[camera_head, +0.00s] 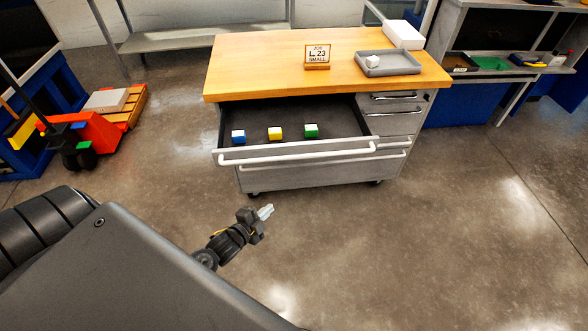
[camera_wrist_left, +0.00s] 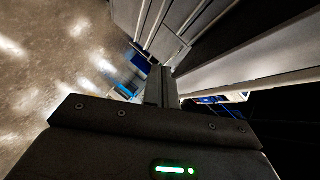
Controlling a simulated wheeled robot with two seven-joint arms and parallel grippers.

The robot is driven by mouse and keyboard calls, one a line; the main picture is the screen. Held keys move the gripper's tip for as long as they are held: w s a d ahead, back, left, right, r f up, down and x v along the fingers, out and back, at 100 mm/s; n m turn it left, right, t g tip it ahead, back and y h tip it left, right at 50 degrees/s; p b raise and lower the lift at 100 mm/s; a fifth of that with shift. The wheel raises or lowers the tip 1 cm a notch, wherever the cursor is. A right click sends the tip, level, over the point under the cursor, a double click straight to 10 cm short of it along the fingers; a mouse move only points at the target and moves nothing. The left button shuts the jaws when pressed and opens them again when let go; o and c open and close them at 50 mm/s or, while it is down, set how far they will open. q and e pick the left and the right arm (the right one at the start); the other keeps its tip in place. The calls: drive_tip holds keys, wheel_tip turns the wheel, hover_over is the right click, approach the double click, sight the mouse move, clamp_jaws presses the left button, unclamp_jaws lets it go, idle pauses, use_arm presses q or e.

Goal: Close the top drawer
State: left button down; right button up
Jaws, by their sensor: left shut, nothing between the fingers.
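The top drawer (camera_head: 298,151) of the wood-topped cabinet (camera_head: 240,64) is pulled out toward me in the head view. Its white bar handle (camera_head: 290,155) runs along the front edge. My left gripper (camera_head: 267,211) is shut and empty, in front of the cabinet and apart from the handle. In the left wrist view my gripper (camera_wrist_left: 160,88) points toward grey cabinet-like surfaces, partly dark. My right gripper is out of view.
A red pallet jack (camera_head: 92,135) stands at the left. The floor (camera_head: 430,240) at front right is clear.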

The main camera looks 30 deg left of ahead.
use_arm(q)
wheel_tip(320, 180, up, 10)
drive_tip(key=w+d+m+t+h, duration=0.1)
drive_tip(key=w+d+m+t, duration=0.1)
drive_tip(key=m+t, duration=0.15)
drive_tip(key=w+m+p, duration=0.1)
drive_tip(key=w+m, duration=0.1)
drive_tip(key=w, duration=1.1)
drive_tip(key=shift+a+g+p, duration=0.35)
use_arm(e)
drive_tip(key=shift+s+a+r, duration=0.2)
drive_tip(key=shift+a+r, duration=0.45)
use_arm(q)
drive_tip(key=shift+f, duration=0.1)
drive_tip(key=shift+a, duration=0.1)
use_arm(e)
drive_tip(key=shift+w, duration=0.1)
